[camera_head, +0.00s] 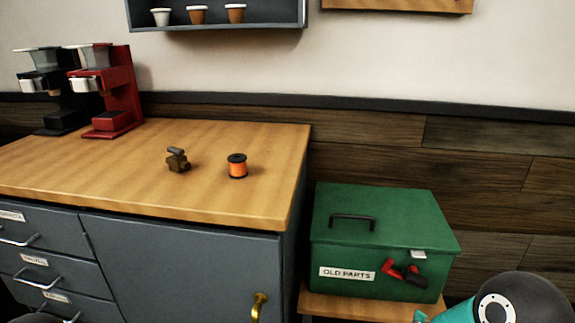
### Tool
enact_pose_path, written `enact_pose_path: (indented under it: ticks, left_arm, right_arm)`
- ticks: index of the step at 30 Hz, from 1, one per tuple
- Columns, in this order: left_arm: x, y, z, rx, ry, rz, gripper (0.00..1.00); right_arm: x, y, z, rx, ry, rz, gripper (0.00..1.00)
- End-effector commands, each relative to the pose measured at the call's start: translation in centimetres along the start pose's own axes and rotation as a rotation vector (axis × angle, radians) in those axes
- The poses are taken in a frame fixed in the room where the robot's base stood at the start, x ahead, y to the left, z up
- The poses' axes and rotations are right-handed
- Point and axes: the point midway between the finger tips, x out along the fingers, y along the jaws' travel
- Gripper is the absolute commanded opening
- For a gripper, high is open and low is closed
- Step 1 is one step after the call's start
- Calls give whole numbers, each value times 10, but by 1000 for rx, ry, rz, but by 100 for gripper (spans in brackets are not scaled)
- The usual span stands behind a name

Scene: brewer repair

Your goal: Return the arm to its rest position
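Neither of my grippers shows in the head view. A teal and dark round part of my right arm shows at the bottom right corner, in front of the green box's lower right side. A small dark shape at the bottom left edge is too cut off to tell. The red brewer (108,92) and a black brewer (50,88) stand upright side by side at the back left of the wooden countertop (110,180). A small brown metal part with a dark top (177,160) and an orange spool (237,167) stand apart on the countertop.
A green box (385,230) labelled OLD PARTS stands closed on a low wooden stand (350,308), with a red and black item (405,273) at its front. Below the countertop are grey drawers and a door with a brass handle (259,306). A wall shelf (215,32) holds small pots.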

Motion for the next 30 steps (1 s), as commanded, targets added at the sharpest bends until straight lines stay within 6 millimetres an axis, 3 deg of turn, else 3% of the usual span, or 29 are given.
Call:
enact_pose_path:
  ticks: [1,5,9,13,18,22,25,27,30]
  left_arm:
    - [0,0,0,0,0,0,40]
    - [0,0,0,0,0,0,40]
    - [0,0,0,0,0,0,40]
    - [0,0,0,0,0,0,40]
    - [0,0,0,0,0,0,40]
    - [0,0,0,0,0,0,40]
    - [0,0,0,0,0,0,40]
    - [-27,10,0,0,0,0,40]
    - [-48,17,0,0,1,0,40]
  right_arm:
    - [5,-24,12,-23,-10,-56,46]
    - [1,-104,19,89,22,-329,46]
    - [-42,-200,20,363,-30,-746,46]
    - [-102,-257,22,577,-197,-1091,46]
    - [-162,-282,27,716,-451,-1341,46]
    - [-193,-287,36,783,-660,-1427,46]
    - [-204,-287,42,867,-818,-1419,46]
    - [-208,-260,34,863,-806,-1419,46]
    - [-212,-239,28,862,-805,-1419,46]
